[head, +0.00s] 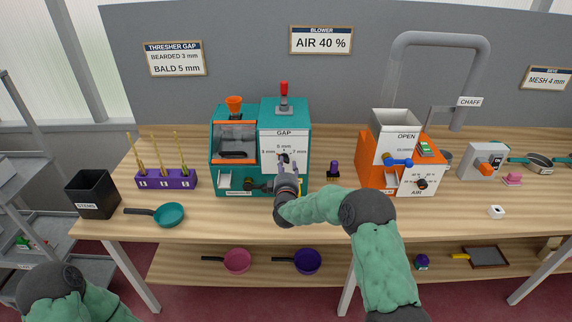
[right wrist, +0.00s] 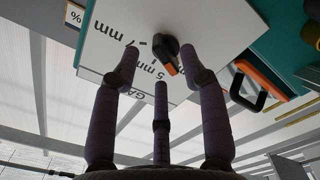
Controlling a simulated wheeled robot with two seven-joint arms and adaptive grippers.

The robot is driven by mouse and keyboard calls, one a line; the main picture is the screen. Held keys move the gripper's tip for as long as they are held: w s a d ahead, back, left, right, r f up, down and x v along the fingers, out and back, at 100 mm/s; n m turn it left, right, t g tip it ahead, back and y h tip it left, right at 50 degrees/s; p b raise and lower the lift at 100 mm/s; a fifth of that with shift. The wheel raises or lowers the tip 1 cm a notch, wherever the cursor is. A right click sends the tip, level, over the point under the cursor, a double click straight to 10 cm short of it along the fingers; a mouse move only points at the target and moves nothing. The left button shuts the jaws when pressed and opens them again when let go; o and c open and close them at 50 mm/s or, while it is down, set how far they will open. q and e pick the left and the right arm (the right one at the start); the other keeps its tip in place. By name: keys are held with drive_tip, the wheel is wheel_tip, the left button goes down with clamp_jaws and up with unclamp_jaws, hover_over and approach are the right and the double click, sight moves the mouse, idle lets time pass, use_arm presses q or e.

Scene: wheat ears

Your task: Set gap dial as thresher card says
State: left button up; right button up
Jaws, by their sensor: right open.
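The thresher (head: 232,180) is a teal machine with an orange hopper and a white GAP panel (head: 270,143) marked in mm. The thresher card (head: 175,58) on the back wall reads BEARDED 3 mm, BALD 5 mm. The gap dial (right wrist: 165,47) is a black knob with an orange pointer, near the 5 mm label in the right wrist view; its exact setting is unclear. In the head view my right gripper (head: 285,170) partly hides it. My right gripper is open, its fingers (right wrist: 158,70) spread in front of the dial; contact is unclear. My left gripper is out of view.
A purple rack (head: 165,180) holds wheat ears left of the thresher. A black STEMS bin (head: 93,194) and teal pan (head: 168,214) stand nearby. The orange blower (head: 372,174) and a small dark-purple object (head: 333,168) are to the right. The front table strip is mostly clear.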

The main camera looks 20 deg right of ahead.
drive_tip(key=shift+x, duration=1.15)
clamp_jaws()
